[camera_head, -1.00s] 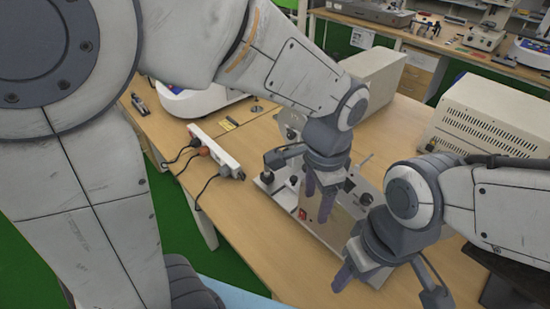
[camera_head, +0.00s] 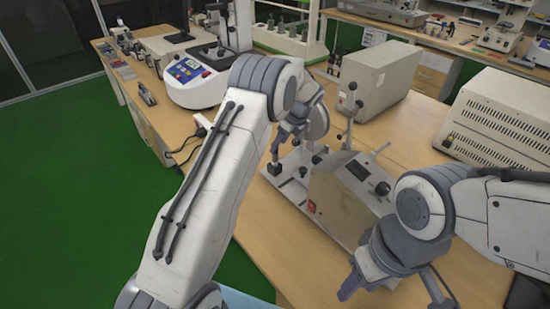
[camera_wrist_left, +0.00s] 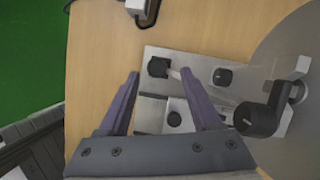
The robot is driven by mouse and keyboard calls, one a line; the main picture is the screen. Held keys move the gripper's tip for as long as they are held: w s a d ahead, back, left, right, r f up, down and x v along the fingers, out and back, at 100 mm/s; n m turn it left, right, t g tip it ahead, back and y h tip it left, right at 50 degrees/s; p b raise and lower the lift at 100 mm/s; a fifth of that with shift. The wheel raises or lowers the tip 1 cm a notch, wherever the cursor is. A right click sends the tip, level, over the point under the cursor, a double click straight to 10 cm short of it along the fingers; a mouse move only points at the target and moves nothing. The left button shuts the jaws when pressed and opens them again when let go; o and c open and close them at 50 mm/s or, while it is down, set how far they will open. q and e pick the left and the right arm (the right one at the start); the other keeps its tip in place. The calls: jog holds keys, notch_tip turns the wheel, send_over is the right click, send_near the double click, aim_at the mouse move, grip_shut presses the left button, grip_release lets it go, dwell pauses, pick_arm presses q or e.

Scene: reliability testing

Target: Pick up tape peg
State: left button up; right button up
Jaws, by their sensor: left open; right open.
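A black knob-topped peg, which I take as the tape peg (camera_head: 275,169), stands at the left corner of the tester's metal base plate. In the left wrist view the peg (camera_wrist_left: 158,67) appears between the fingertips. My left gripper (camera_head: 279,142) is open with its purple fingers pointing down near the peg; it also shows in the left wrist view (camera_wrist_left: 160,76). No contact is visible. My right gripper (camera_head: 352,285) is at the lower right, in front of the tester, apart from the peg; its fingers are partly hidden.
The tester (camera_head: 342,196) has a large grey disc (camera_wrist_left: 292,75) close to my left gripper's right side. A black-knobbed lever (camera_wrist_left: 258,119) stands near it. A power strip (camera_wrist_left: 137,6) lies beyond the plate. Bare wooden table (camera_wrist_left: 95,60) is left of the plate.

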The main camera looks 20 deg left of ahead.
aim_at(275, 157)
pick_arm(q)
jog(key=x, duration=0.2)
jog(key=shift+a+f, duration=0.2)
jog(key=shift+f, duration=0.2)
jog(key=p+x, duration=0.1)
jog(key=x, duration=0.3)
jog(key=shift+s+a+f+p, duration=0.1)
jog(key=shift+a+f+p, duration=0.05)
jog(key=shift+p, duration=0.15)
jog(key=shift+a+f, duration=0.1)
jog(key=shift+f, duration=0.25)
jog(key=shift+c, duration=0.3)
grip_shut()
